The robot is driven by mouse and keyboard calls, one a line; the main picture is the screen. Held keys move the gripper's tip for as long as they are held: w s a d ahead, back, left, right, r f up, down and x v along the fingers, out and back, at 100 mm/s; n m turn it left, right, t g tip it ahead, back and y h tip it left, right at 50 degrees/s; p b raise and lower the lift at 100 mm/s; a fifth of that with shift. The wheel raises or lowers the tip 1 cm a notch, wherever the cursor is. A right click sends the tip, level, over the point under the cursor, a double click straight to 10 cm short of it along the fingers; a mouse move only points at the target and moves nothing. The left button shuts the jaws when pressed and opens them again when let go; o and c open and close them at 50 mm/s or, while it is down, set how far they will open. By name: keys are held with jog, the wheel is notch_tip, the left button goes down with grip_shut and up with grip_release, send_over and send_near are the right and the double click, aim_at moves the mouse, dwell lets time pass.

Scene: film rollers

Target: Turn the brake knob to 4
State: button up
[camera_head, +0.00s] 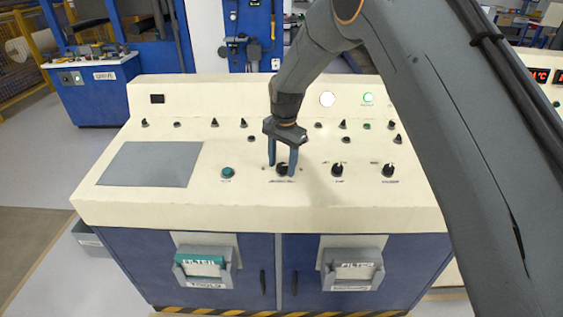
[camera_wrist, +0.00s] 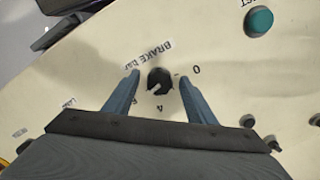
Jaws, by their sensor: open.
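The brake knob (camera_wrist: 160,80) is a small black dial on the cream panel, with "BRAKE bar" printed beside it, upside down in the wrist view. A 0 is printed to its right and a 4 below it; another mark at lower left is partly hidden by a finger. A pale mark on the knob sits on its lower-left side; its exact setting is too small to read. My gripper (camera_wrist: 159,77) is open, one finger on each side of the knob, with gaps visible. In the head view the knob (camera_head: 283,170) shows between the fingertips.
A green button (camera_head: 228,172) sits left of the knob, and it also shows in the wrist view (camera_wrist: 259,21). Two more black knobs (camera_head: 337,170) (camera_head: 388,170) stand to the right. A row of small switches (camera_head: 244,123) lies behind. A flat grey plate (camera_head: 150,164) is at left.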

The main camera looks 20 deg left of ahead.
jog(key=c, duration=1)
jog(key=shift+c, duration=0.2)
jog(key=shift+n, duration=0.3)
jog(key=n+b, duration=0.3)
jog(key=n, duration=0.1)
jog(key=shift+f, duration=0.1)
jog(key=n+b, duration=0.1)
jog(key=n, duration=0.4)
jog(key=shift+h+b, duration=0.4)
jog(key=o, duration=1)
